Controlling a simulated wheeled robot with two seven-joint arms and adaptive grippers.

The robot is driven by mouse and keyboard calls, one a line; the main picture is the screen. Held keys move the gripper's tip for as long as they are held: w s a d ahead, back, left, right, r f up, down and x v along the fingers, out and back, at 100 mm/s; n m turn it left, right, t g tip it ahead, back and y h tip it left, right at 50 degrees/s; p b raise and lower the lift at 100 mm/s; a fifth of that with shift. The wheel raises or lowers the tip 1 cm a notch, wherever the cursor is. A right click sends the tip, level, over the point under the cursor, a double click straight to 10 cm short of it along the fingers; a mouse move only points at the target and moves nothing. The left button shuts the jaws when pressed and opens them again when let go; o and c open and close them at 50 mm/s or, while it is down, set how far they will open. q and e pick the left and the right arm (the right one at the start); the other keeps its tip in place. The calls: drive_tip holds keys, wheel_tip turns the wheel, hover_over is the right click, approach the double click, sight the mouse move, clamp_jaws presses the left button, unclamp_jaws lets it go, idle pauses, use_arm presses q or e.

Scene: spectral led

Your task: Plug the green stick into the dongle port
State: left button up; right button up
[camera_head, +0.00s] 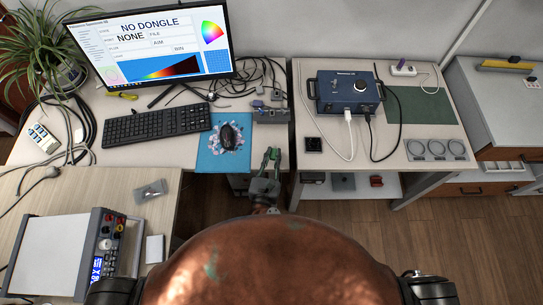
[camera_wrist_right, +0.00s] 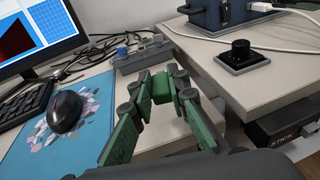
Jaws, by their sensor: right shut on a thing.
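My right gripper (camera_head: 271,155) has green-padded fingers and is over the gap between the two tables. In the right wrist view, the gripper (camera_wrist_right: 162,82) is shut on a small green block, which I take to be the green stick (camera_wrist_right: 162,90). It is held in the air, short of a grey device (camera_wrist_right: 140,58) with a blue knob. That device (camera_head: 270,113) also shows in the head view at the left table's right edge. Which opening is the dongle port I cannot tell. The monitor (camera_head: 150,38) reads "NO DONGLE". My left gripper is not in view.
A blue box (camera_head: 347,92) with a knob and cables stands on the right table. A black knob block (camera_head: 313,145) sits at that table's near left corner. A mouse (camera_head: 228,136) lies on a blue mat (camera_head: 205,162), beside a keyboard (camera_head: 155,123). Loose cables lie behind the grey device.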

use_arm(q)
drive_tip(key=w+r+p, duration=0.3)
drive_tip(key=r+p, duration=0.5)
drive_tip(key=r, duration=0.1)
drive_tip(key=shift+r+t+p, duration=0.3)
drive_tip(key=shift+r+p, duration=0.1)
use_arm(e)
drive_tip(key=s+d+r, duration=0.6)
drive_tip(key=s+r, duration=0.2)
drive_tip(key=s, duration=0.3)
drive_tip(key=shift+d+r, duration=0.3)
drive_tip(key=shift+r, duration=0.1)
drive_tip(key=shift+o, duration=1.3)
clamp_jaws()
